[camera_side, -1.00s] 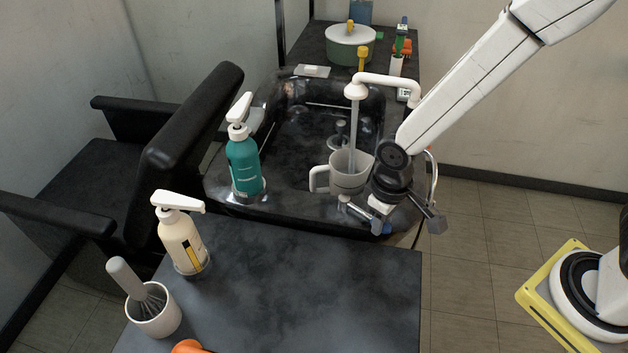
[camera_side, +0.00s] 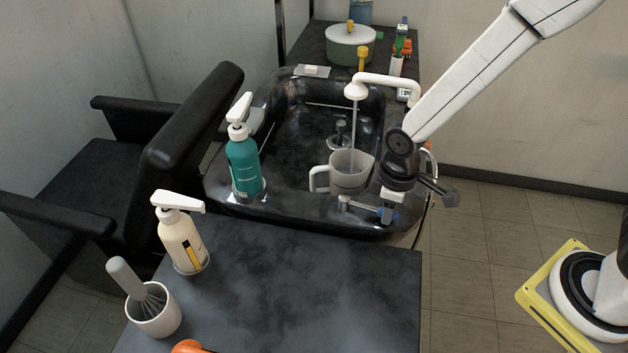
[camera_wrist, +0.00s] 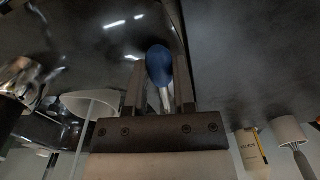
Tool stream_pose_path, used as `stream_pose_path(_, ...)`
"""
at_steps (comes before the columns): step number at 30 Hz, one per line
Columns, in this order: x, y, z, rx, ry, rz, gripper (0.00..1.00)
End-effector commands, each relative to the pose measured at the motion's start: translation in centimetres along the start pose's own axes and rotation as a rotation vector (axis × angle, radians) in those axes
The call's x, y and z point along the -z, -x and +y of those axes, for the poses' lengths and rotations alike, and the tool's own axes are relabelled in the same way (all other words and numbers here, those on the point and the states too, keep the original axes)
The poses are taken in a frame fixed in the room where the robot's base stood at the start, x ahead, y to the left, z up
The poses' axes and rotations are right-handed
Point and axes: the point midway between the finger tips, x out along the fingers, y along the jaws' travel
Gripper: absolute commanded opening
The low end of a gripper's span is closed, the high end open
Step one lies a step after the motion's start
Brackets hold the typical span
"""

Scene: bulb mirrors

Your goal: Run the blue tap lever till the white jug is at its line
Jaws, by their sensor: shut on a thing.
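The white jug (camera_side: 346,180) stands under the spout at the sink's front rim, its handle to the left. It also shows in the wrist view (camera_wrist: 88,101). A thin stream of water (camera_side: 353,125) falls from the white spout (camera_side: 356,90) into it. The water level and line cannot be made out. The blue tap lever (camera_wrist: 158,64) lies between the two fingers of my gripper (camera_wrist: 160,88), which is shut on it. In the side view my gripper (camera_side: 389,208) is just right of and below the jug, partly hiding the lever.
A teal pump bottle (camera_side: 243,165) stands left of the jug on the sink rim. The counter's middle is clear.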

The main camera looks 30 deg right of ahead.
Motion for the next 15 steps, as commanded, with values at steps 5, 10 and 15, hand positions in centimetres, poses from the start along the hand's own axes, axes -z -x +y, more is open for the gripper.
stream_pose_path(5,0.26,0.06,1.39,-0.002,0.138,0.005,0.35)
stream_pose_path(10,0.19,0.04,1.23,-0.001,0.134,0.003,0.68)
stream_pose_path(15,0.13,0.03,1.19,-0.001,0.133,0.001,0.68)
